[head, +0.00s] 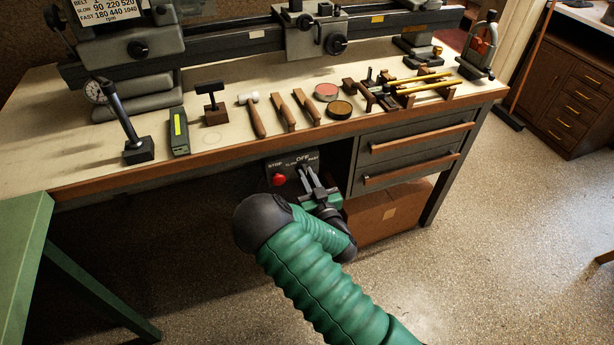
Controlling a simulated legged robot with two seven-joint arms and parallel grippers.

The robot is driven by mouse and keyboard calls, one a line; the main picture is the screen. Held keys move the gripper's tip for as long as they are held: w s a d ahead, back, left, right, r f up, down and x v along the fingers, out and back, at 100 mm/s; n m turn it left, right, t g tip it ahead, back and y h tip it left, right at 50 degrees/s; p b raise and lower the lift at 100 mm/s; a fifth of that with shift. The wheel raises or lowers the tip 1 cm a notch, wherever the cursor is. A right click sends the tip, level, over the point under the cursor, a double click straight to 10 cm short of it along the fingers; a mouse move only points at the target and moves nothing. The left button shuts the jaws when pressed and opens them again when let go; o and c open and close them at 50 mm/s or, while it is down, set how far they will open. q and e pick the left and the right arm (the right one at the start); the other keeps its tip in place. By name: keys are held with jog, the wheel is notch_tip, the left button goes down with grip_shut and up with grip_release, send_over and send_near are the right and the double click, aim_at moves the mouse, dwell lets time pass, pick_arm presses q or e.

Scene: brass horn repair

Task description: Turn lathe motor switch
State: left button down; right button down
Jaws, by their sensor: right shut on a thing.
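The lathe motor switch panel (284,166) hangs under the front edge of the workbench. It carries a red stop button (279,180) and the labels STOP and OFF, with smaller lettering beside OFF. My right gripper (307,173) reaches up to the panel just below the OFF label, with its two fingers close together. It is shut on the switch knob, which the fingers hide, so I cannot tell which way the knob points. The red button is left of the fingers and apart from them. My left gripper is not in view.
The lathe (230,40) stands along the back of the bench (80,171). Mallets, files, tins and a dial gauge stand lie along its front. Drawers (415,150) and a cardboard box (390,215) are right of the panel. A green table (25,240) is at left.

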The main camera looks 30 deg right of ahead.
jog(key=shift+n, duration=0.3)
jog(key=shift+a+f+n+p, duration=0.15)
jog(key=shift+n+p, duration=0.3)
jog(key=shift+n, duration=1.4)
jog(key=shift+a+n+p, duration=0.15)
jog(key=shift+n+p, duration=0.25)
jog(key=shift+n, duration=1.45)
jog(key=c, duration=1.4)
grip_release()
jog(key=shift+w, duration=0.1)
jog(key=shift+c, duration=0.2)
